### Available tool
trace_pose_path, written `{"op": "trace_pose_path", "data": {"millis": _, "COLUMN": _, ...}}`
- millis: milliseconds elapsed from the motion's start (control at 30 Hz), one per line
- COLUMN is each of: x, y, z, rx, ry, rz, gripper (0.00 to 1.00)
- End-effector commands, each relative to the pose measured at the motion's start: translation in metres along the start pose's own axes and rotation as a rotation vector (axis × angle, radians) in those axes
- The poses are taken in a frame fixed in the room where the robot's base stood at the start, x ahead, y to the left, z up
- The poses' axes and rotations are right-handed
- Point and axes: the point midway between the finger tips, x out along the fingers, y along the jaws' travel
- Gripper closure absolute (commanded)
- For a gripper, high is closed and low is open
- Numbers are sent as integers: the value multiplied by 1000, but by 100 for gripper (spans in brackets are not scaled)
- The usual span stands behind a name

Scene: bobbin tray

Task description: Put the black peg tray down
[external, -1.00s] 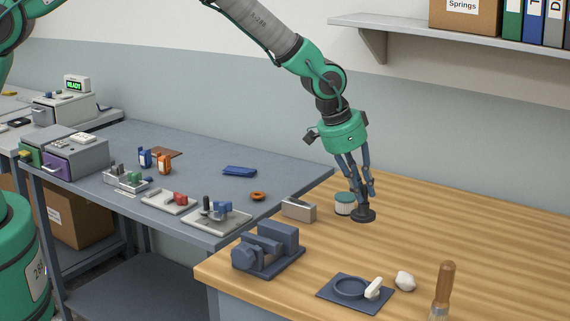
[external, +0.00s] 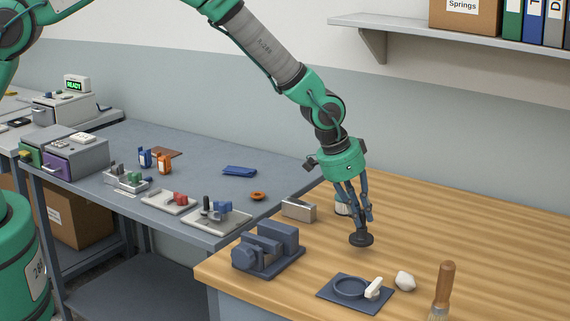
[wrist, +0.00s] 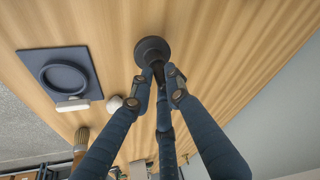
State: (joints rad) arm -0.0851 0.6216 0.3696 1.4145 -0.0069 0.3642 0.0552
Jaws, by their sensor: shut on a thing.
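The black peg tray (external: 361,240) is a small round black disc with a short upright post. My gripper (external: 361,217) points down and its fingers are shut around the post. The tray is over the wooden table, behind the navy plate, roughly level; I cannot tell whether its underside touches the wood. In the wrist view the tray's disc (wrist: 152,48) shows beyond the fingertips (wrist: 160,80), which hide part of the post.
A navy machine (external: 268,250) stands left. A jar (external: 342,209) is partly hidden behind my fingers. Wood at right is clear.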

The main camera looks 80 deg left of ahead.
Motion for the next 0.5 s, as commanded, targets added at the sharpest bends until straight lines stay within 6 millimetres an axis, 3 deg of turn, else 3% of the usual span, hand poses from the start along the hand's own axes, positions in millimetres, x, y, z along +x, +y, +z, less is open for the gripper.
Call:
{"op": "trace_pose_path", "data": {"millis": 233, "x": 25, "y": 0, "z": 11, "rx": 0, "ry": -2, "rz": 0, "gripper": 100}}
{"op": "trace_pose_path", "data": {"millis": 500, "x": 30, "y": 0, "z": 12, "rx": 0, "ry": 0, "rz": 0, "gripper": 100}}
